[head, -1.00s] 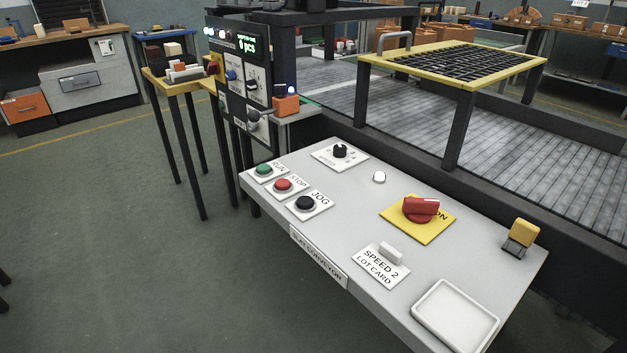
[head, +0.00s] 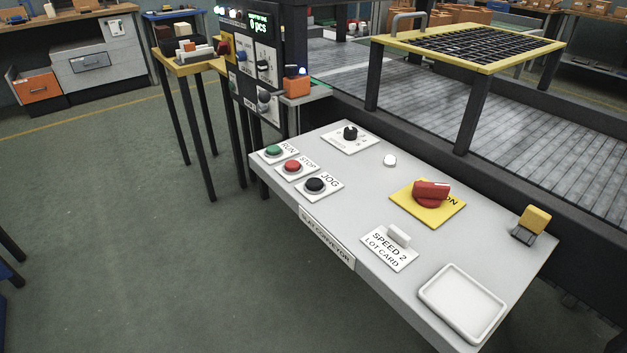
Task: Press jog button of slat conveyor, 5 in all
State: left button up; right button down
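The black jog button (head: 315,185) sits on a white plate marked JOG at the left part of the grey slat conveyor panel (head: 365,215). The red stop button (head: 292,167) and the green run button (head: 273,151) are beside it, farther back. A display (head: 259,24) on the dark post behind reads what looks like 0 pcs. The slat conveyor (head: 420,105) runs behind the panel. Neither of my grippers shows in the head view, and nothing touches the jog button.
The panel also carries a black speed knob (head: 350,132), a red switch on a yellow plate (head: 431,192), a lot card (head: 389,247), a white tray (head: 462,302) and a yellow-capped device (head: 533,222). A yellow-topped table (head: 188,65) stands back left. The floor (head: 170,270) at left is clear.

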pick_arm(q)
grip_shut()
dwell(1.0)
